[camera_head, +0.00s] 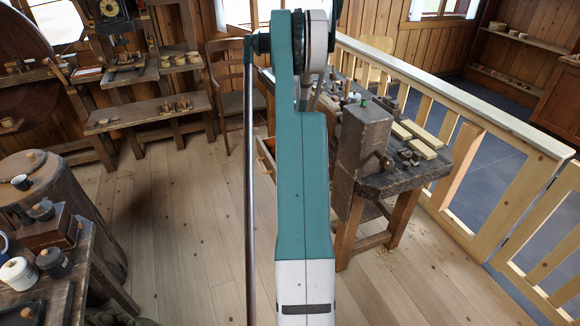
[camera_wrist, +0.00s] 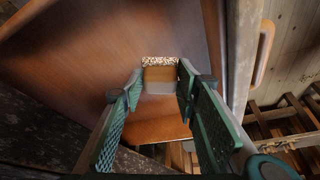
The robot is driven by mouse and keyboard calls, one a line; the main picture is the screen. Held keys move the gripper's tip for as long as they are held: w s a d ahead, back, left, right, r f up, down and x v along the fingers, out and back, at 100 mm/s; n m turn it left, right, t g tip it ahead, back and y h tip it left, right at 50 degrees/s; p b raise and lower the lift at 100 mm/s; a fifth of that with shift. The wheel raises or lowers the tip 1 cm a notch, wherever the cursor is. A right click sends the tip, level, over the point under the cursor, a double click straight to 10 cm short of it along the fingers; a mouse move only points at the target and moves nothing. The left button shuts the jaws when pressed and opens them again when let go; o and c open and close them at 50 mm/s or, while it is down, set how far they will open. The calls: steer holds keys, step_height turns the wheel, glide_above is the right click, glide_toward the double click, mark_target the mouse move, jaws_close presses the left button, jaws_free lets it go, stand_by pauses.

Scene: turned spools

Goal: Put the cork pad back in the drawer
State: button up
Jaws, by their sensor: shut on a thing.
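The cork pad (camera_wrist: 159,62) shows in the wrist view as a small tan block with a speckled edge. It sits between the fingertips of my gripper (camera_wrist: 158,82), which is shut on it. Behind and around it is the brown wooden inside of the drawer (camera_wrist: 85,62). Whether the pad touches the drawer's bottom I cannot tell. In the head view, a part of the open drawer (camera_head: 266,160) shows at the workbench's left side. My arm hides the gripper and the pad there.
The dark workbench (camera_head: 400,180) carries wooden blocks and small tools. A pale railing (camera_head: 450,90) runs behind it on the right. A stump (camera_head: 70,210) and a small table with pots (camera_head: 85,265) stand at the left. The plank floor between is clear.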

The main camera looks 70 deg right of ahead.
steer(key=shift+f+b, duration=0.45)
steer(key=shift+f, duration=1.4)
steer(key=shift+f, duration=0.15)
steer(key=o, duration=0.9)
steer(key=shift+p+v, duration=1.15)
steer(key=shift+v, duration=5)
steer(key=shift+w, duration=0.15)
